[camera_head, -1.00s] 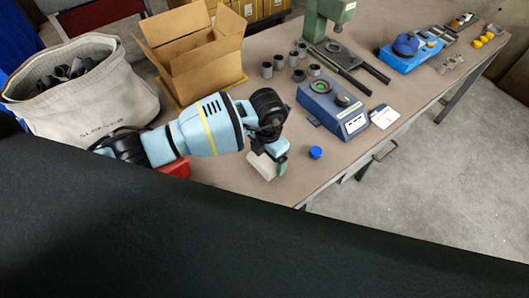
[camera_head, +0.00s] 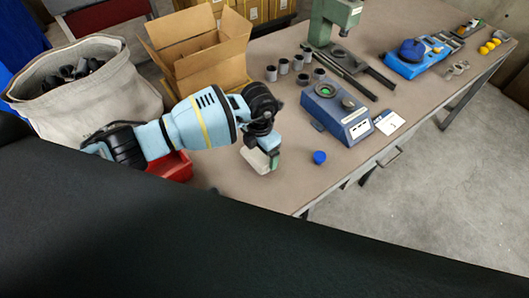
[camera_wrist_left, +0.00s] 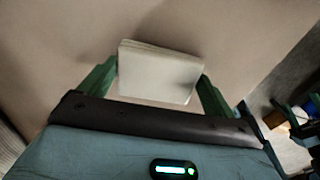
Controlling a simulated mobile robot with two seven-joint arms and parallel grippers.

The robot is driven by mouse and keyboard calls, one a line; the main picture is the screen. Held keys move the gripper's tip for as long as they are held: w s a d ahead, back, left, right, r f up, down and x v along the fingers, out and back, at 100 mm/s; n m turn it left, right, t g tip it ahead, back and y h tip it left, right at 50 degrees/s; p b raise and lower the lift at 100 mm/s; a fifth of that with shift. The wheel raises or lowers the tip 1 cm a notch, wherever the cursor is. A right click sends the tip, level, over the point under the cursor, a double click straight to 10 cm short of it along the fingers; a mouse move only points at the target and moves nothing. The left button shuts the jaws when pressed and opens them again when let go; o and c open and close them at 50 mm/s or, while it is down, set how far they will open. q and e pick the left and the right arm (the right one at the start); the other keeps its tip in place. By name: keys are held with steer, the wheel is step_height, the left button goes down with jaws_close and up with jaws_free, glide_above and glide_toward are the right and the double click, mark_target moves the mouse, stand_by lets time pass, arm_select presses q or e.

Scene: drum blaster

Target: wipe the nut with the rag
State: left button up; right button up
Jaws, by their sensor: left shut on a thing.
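My left gripper (camera_head: 266,160) is shut on a pale, folded block-like cloth, which looks like the rag (camera_head: 255,160). In the left wrist view the rag (camera_wrist_left: 160,75) sits between the two green fingers of the gripper (camera_wrist_left: 158,82), with the brown tabletop behind it. The gripper is over the near part of the table (camera_head: 235,183), left of a small blue cap (camera_head: 319,157). Whether the rag touches the table I cannot tell. I cannot make out for sure which thing is the nut.
A blue device with a green ring (camera_head: 335,112) stands right of the gripper, beside a white card (camera_head: 390,122). Several grey cylinders (camera_head: 284,66) and a green press (camera_head: 335,18) stand behind. A cardboard box (camera_head: 205,75), red bin (camera_head: 172,168) and canvas sack (camera_head: 95,105) are left.

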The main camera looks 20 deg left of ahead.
arm_select(q)
steer(key=shift+a, duration=0.15)
steer(key=shift+s+d+r, duration=0.1)
steer(key=shift+s+d, duration=0.2)
steer(key=shift+d, duration=0.35)
steer(key=shift+s+d+p, duration=0.3)
steer(key=shift+s+d, duration=0.1)
steer(key=shift+d, duration=0.25)
steer(key=shift+s+d+p, duration=0.3)
steer(key=shift+s+d, duration=0.1)
steer(key=shift+d, duration=0.2)
arm_select(e)
steer(key=shift+w+d+r+t, duration=0.1)
steer(key=shift+w+r+t, duration=0.2)
steer(key=shift+w+r, duration=0.6)
arm_select(q)
steer(key=shift+a, duration=0.1)
arm_select(e)
steer(key=shift+s+r, duration=0.1)
arm_select(q)
steer(key=shift+w+a, duration=0.5)
steer(key=shift+a, duration=0.25)
steer(key=shift+w+a, duration=0.7)
steer(key=shift+a, duration=0.35)
arm_select(e)
steer(key=shift+s+f, duration=0.3)
steer(key=shift+f, duration=0.1)
